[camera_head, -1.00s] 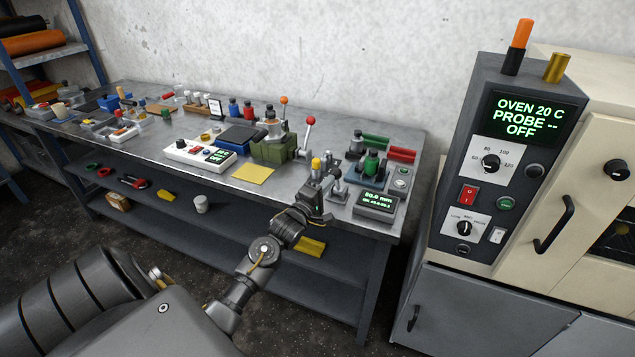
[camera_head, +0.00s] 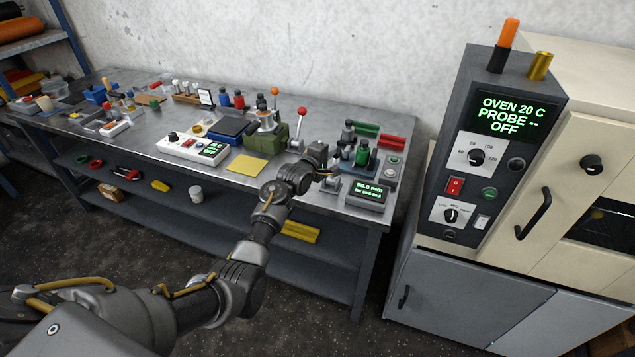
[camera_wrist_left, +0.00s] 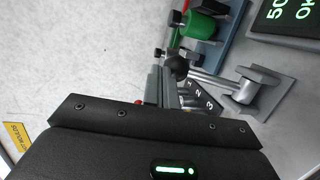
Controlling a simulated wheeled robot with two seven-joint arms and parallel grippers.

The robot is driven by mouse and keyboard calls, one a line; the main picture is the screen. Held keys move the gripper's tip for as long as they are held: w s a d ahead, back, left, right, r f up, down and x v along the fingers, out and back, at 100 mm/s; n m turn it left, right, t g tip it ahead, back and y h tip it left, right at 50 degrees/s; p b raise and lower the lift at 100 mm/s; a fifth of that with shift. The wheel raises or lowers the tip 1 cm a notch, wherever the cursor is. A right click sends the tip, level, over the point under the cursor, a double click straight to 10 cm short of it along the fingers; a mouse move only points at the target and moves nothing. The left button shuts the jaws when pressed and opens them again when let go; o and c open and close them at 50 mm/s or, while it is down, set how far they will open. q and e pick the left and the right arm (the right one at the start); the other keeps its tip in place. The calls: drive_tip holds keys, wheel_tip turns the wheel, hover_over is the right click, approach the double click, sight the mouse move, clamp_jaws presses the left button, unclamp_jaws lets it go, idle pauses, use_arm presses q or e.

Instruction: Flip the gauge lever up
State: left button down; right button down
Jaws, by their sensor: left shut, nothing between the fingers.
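The gauge (camera_head: 368,195) stands at the front right of the bench, its display lit green with a reading in mm; the display's corner also shows in the left wrist view (camera_wrist_left: 294,22). In the left wrist view a black ball knob (camera_wrist_left: 177,68) sits at the end of a metal rod running to a grey bracket; it looks like the gauge lever. My left gripper (camera_head: 330,172) is just left of the gauge in the head view. Its fingers (camera_wrist_left: 160,72) are shut and empty, close beside the knob; I cannot tell if they touch.
The oven panel (camera_head: 478,157) rises to the right. A yellow sheet (camera_head: 247,165) lies flat.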

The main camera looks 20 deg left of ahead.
use_arm(q)
drive_tip(key=shift+w+a, duration=0.1)
drive_tip(key=shift+w, duration=0.2)
idle(0.4)
drive_tip(key=s+a+r+p, duration=0.2)
drive_tip(key=s+r+p, duration=0.1)
drive_tip(key=s+r, duration=0.5)
drive_tip(key=v, duration=0.3)
drive_tip(key=shift+s+f, duration=0.1)
idle(0.5)
